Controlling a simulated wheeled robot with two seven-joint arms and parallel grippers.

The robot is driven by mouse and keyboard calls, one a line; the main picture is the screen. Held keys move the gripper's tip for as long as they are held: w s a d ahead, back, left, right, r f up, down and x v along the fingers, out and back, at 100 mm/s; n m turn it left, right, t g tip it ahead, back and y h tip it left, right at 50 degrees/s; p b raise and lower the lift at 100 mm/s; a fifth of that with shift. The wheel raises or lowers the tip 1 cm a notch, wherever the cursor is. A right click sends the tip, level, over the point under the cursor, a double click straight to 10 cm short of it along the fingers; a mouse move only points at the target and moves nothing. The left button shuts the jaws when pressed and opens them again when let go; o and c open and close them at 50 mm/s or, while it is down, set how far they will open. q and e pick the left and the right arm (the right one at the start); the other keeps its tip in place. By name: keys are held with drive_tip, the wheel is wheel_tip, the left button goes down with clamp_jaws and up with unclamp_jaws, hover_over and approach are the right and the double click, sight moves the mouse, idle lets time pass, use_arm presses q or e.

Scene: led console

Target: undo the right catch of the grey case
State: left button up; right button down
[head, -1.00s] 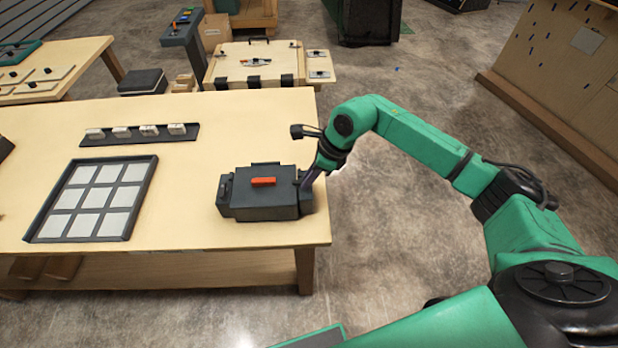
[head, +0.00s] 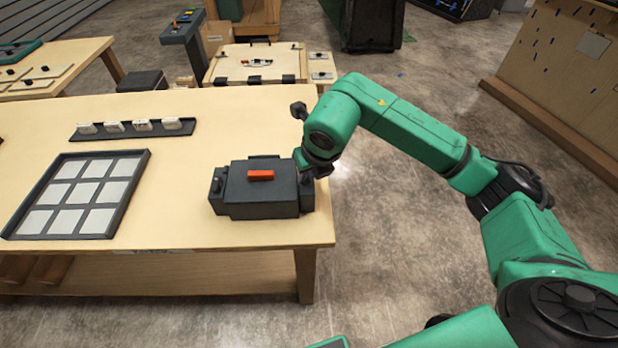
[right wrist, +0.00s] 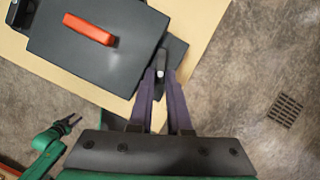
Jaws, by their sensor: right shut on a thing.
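The grey case (head: 240,192) with a red handle (head: 261,175) sits near the table's right end. In the right wrist view the case (right wrist: 85,62) fills the upper left. Its right catch (right wrist: 161,60) is a small dark lever on the case's side ledge. My right gripper (right wrist: 161,74) is shut on this catch, one purple finger on each side. In the head view the wrist hides the fingers and most of the catch. The left catch (head: 217,184) is on the opposite side. My left gripper (right wrist: 70,122) shows small and open at lower left in the wrist view.
A tray of pale square tiles (head: 148,165) lies left of the case. A dark rack (head: 95,135) with several small white blocks stands behind it. The table's right edge (head: 322,215) is close to the case, with open floor beyond.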

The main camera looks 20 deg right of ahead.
drive_tip(key=m+h+b, duration=0.1)
drive_tip(key=m+b, duration=0.1)
drive_tip(key=m, duration=0.1)
drive_tip(key=shift+a, duration=0.2)
drive_tip(key=shift+m+h+b, duration=0.35)
drive_tip(key=shift+m+h, duration=0.05)
drive_tip(key=shift+m, duration=0.3)
drive_tip(key=shift+r, duration=0.1)
drive_tip(key=c, duration=0.9)
unclamp_jaws()
drive_tip(key=shift+o, duration=0.2)
